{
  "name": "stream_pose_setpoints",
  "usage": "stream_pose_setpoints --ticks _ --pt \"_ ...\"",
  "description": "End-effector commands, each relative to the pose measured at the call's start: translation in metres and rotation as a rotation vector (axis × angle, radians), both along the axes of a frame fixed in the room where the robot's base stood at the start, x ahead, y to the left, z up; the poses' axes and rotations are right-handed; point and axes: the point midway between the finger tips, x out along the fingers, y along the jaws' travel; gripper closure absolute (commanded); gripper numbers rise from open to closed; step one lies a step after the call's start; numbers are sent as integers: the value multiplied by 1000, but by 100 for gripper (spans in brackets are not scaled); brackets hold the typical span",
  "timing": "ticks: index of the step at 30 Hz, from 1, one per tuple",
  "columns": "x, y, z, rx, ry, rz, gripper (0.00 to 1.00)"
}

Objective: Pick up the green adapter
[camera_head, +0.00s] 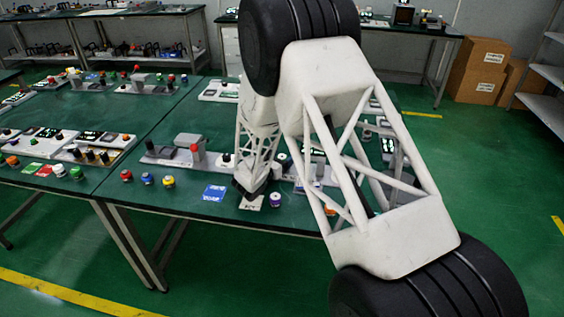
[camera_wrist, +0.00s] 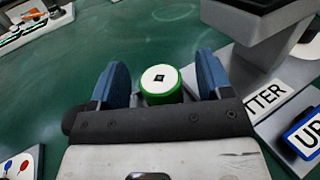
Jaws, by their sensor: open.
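The green adapter (camera_wrist: 160,84) is a short round piece with a green side and a white top bearing a small black diamond mark. In the wrist view it stands between the two blue fingers of my gripper (camera_wrist: 160,78). The gripper is open, with a gap between the adapter and each finger. The dark palm edge hides the adapter's near lower side. In the head view, my arm reaches down to the table around a white card, and the fingers are too small to make out. I cannot pick out this adapter there.
A grey stand (camera_wrist: 262,35) and a plate lettered "TTER" (camera_wrist: 266,100) lie close to the right finger. A blue-framed sign (camera_wrist: 303,133) is at the right edge. Red (camera_head: 126,175), blue (camera_head: 147,179) and yellow (camera_head: 168,181) pieces stand on the green table, left of a blue card (camera_head: 214,192).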

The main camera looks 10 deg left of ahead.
Motion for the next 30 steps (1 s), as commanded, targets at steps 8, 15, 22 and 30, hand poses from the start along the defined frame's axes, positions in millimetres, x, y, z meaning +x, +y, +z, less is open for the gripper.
stream_pose_setpoints --ticks 8,15,22,30 --pt "0 0 0 0 0 0 60" --pt "0 0 0 0 0 0 91" --pt "0 0 2 0 -1 0 91" --pt "0 0 18 1 -2 0 91"
